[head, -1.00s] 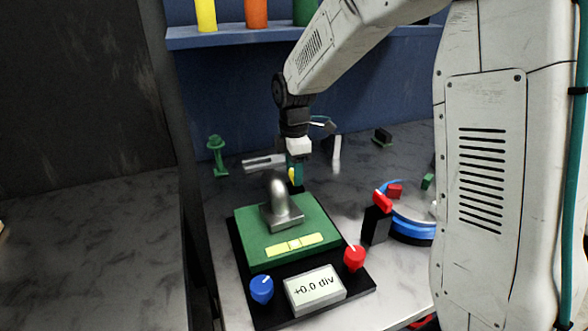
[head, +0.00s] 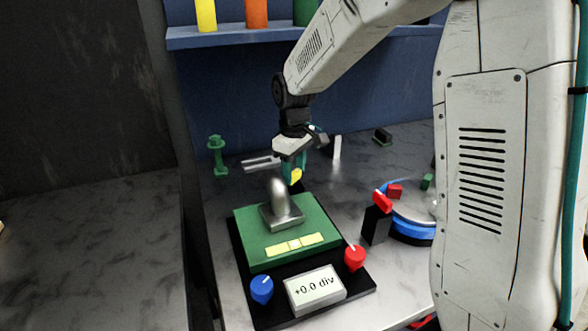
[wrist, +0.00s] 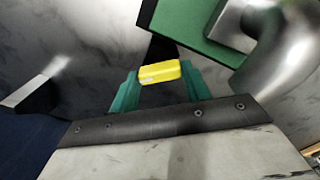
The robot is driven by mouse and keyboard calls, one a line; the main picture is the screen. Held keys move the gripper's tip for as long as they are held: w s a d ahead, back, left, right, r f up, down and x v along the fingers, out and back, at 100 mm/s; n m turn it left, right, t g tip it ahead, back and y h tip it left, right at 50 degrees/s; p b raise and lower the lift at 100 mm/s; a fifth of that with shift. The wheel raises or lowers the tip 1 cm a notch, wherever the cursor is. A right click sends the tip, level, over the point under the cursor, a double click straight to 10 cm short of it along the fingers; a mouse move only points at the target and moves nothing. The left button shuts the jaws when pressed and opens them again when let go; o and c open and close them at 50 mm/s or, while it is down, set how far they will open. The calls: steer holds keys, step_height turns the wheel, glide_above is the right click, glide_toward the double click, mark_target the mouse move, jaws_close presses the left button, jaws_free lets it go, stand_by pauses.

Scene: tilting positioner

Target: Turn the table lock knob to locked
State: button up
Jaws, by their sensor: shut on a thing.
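My gripper (head: 295,172) points down behind the green tilting table (head: 245,237). Its teal fingers are shut on a yellow bar-shaped knob (head: 296,177). In the wrist view the yellow knob (wrist: 160,72) lies crosswise between the fingertips, with a black part just beyond it. Whether this is the lock knob, no label shows; its mount and any lock marks are hidden. A blue knob (head: 262,290) and a red knob (head: 354,258) stand at the front of the black base (head: 270,316), apart from my gripper.
A grey bent metal piece (head: 279,208) stands on the green table, close to my gripper. A display (head: 314,290) reads +0.0 div. A green post (head: 217,155) stands at back left.

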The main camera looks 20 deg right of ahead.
mark_target(294, 173)
steer(key=m, duration=0.3)
steer(key=shift+m, duration=2.1)
steer(key=o, duration=1)
step_height(294, 173, up, 8)
steer(key=shift+f, duration=0.1)
